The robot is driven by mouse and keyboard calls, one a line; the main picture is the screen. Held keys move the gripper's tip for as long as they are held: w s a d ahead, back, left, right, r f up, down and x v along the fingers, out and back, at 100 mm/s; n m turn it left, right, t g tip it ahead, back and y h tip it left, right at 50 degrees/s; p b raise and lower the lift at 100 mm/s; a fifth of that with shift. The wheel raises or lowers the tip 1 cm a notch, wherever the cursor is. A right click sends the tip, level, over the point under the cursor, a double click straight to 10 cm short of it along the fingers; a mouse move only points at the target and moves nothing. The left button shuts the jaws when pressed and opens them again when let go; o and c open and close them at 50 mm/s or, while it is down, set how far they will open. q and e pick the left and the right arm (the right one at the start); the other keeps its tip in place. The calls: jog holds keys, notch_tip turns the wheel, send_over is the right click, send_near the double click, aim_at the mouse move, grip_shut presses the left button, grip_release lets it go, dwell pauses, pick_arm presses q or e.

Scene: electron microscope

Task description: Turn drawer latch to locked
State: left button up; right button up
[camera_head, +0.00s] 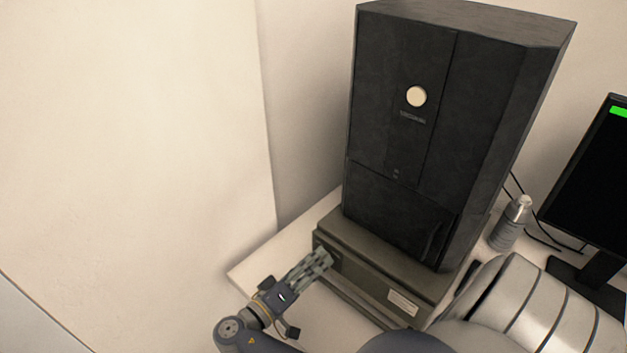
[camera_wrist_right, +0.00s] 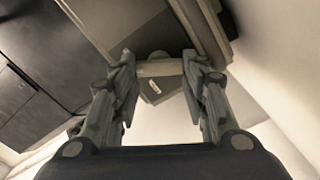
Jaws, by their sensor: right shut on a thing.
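The dark microscope cabinet (camera_head: 400,140) stands on a grey-brown base unit (camera_head: 370,268) with a drawer front and a pale label (camera_head: 403,302). My right gripper (camera_head: 326,259) is at the left end of that drawer front, its fingertips against the face. In the right wrist view, its two fingers (camera_wrist_right: 159,58) stand on either side of a small latch (camera_wrist_right: 157,60) and are shut on it. The fingers hide the latch in the head view, and I cannot tell its turn angle. My left gripper is not in view.
A silver bottle (camera_head: 511,223) stands on the table right of the cabinet, with cables behind it. A black monitor (camera_head: 597,190) with a green mark is at the far right. The table's corner (camera_head: 240,275) is clear, left of the base unit.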

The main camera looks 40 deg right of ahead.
jog(key=shift+d+f+n+p, duration=0.1)
jog(key=shift+n+p, duration=1.8)
jog(key=shift+n, duration=1.8)
jog(key=shift+f+n+p, duration=0.1)
jog(key=shift+n+p, duration=1.8)
jog(key=shift+n, duration=1.8)
jog(key=o, duration=0.8)
jog(key=shift+f, duration=0.15)
